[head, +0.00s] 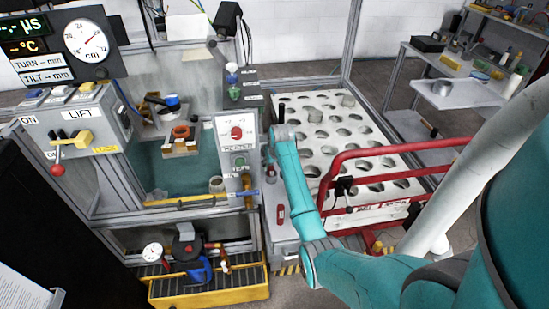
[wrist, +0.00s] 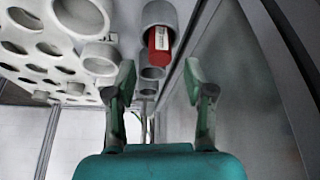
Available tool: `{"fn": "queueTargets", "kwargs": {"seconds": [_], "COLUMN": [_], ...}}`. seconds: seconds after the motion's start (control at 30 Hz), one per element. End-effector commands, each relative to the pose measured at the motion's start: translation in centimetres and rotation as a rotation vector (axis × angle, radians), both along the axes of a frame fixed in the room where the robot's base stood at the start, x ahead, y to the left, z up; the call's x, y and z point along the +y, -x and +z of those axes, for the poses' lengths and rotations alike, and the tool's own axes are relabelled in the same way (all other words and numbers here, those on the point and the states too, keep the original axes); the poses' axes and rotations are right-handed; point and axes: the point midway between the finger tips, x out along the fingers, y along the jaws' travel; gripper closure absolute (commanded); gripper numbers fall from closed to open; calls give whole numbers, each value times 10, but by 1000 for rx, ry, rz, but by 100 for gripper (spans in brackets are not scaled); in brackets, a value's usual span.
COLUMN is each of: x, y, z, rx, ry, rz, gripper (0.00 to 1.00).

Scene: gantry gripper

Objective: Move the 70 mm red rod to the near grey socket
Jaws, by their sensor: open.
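The red rod (wrist: 153,44) shows in the wrist view with a pale label on its side. It sits at the mouth of a round grey socket (wrist: 160,13); how deep it goes in is hidden. My gripper (wrist: 159,75) is open, its two fingers spread on either side of the line to the rod. The rod lies beyond the fingertips, apart from them. In the head view my arm reaches to the left side of the holed white block, and the fingers are hard to make out there.
The white block (head: 322,146) with many round holes fills the middle right. A red rail (head: 385,150) crosses in front of it. The heater panel (head: 236,137) stands close left of my arm. In the wrist view a grey wall runs along the right.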

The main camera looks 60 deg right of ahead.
Motion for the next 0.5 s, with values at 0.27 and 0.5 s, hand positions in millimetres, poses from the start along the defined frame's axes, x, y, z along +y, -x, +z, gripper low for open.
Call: {"fn": "queueTargets", "kwargs": {"seconds": [0.27, 0.5], "x": [13, 18], "y": [16, 23], "z": [50, 71], "rx": [-2, -1], "ry": [2, 1], "rz": [0, 0], "gripper": [47, 47]}}
